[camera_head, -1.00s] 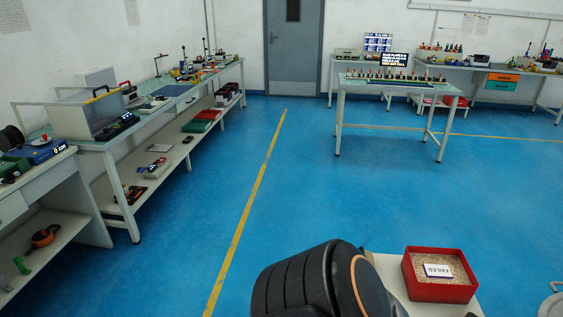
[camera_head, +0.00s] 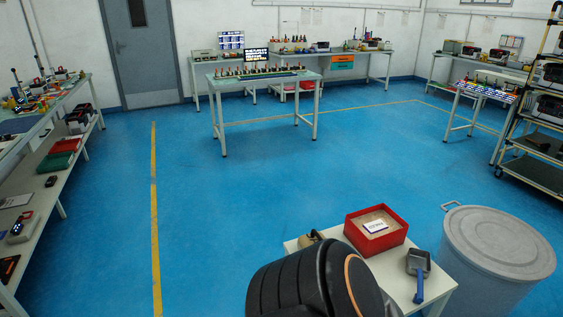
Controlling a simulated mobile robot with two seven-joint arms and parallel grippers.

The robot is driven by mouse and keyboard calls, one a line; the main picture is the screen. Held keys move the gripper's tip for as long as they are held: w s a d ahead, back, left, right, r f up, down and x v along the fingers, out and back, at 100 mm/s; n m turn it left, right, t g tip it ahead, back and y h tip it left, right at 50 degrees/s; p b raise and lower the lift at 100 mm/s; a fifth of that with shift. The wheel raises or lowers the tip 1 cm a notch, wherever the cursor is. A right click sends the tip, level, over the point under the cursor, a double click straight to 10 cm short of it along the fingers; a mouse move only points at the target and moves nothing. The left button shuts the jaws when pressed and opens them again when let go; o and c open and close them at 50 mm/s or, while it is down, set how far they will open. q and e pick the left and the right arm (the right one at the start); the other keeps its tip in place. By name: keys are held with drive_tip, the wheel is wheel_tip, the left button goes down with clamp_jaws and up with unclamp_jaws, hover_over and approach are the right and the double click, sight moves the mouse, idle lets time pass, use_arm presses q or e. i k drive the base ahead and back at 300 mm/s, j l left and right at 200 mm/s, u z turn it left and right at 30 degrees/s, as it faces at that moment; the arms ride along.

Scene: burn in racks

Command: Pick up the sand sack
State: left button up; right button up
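A small tan-brown object (camera_head: 311,238) lies at the back left edge of the small white table, partly hidden behind my dark arm link. It may be the sand sack, but too little shows to tell. A red box (camera_head: 354,236) filled with tan grains stands on the same table, with a white lettered card on top. Neither of my grippers is in view. Only a black rounded arm link with an orange ring shows at the bottom.
The small white table (camera_head: 399,283) also holds a dark scoop with a blue handle (camera_head: 418,270). A large grey lidded bin (camera_head: 497,246) stands right of it. Benches line the left and back walls, and a shelf rack stands at right. Blue floor lies open in the middle.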

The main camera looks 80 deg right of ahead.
sight(305, 240)
drive_tip(key=i+l+z, duration=0.1)
drive_tip(key=i+z, duration=0.15)
drive_tip(key=z, duration=0.2)
drive_tip(key=i+z, duration=0.25)
drive_tip(key=z, duration=0.15)
drive_tip(key=i+z, duration=0.25)
drive_tip(key=z, duration=0.2)
drive_tip(key=i+z, duration=0.25)
drive_tip(key=z, duration=0.2)
drive_tip(key=i+z, duration=0.25)
drive_tip(key=z, duration=0.15)
drive_tip(key=i+z, duration=0.2)
drive_tip(key=z, duration=0.25)
drive_tip(key=i+z, duration=0.2)
drive_tip(key=z, duration=0.25)
drive_tip(key=i+j+z, duration=0.15)
drive_tip(key=z, duration=0.3)
drive_tip(key=i+j+z, duration=0.15)
drive_tip(key=z, duration=0.3)
